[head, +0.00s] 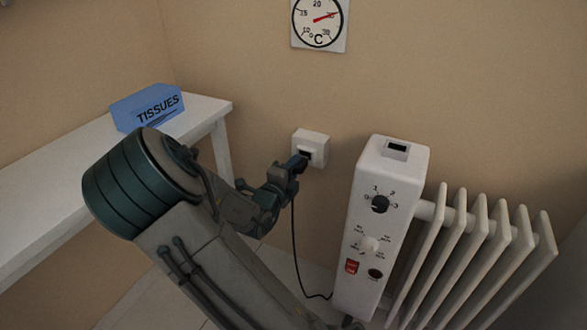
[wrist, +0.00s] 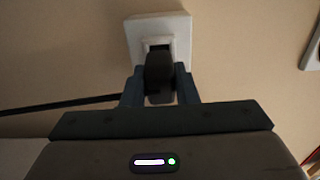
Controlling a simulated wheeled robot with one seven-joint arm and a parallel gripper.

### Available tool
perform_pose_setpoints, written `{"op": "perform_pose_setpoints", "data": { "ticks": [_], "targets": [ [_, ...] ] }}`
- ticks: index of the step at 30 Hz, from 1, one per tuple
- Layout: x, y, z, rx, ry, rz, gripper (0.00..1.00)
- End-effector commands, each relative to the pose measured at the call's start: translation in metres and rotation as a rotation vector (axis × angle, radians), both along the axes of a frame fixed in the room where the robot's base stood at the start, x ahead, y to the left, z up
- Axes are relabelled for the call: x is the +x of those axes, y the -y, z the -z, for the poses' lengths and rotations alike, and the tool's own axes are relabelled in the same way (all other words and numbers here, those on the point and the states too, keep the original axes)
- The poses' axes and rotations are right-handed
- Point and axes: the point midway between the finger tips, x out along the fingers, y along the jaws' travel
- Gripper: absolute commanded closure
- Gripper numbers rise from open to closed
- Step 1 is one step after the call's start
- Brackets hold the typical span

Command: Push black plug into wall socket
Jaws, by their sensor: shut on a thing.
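The black plug (wrist: 158,75) is held between the two fingers of my gripper (wrist: 160,88), which is shut on it. In the wrist view its far end is at the dark opening of the white wall socket (wrist: 170,28). I cannot tell how deep it sits in the opening. In the head view my gripper (head: 296,165) is right in front of the wall socket (head: 313,142) and largely hides the plug. A black cable (head: 294,240) hangs down from the plug and runs to the heater; it also shows at the left in the wrist view (wrist: 60,105).
A white radiator heater (head: 380,175) with knobs and a red switch stands close to the right of the socket. A white table (head: 50,180) with a blue tissue box (head: 148,107) is at the left. A round thermometer (head: 318,22) hangs above on the wall.

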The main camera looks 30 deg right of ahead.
Motion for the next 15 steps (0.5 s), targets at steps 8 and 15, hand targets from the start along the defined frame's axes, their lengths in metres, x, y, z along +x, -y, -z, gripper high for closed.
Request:
{"op": "perform_pose_setpoints", "data": {
  "ticks": [8, 15],
  "targets": [
    [0.0043, 0.0053, 0.0004, 0.000, 0.002, 0.001, 1.00],
    [0.0081, 0.0101, 0.0006, 0.001, 0.002, 0.001, 1.00]
  ]
}}
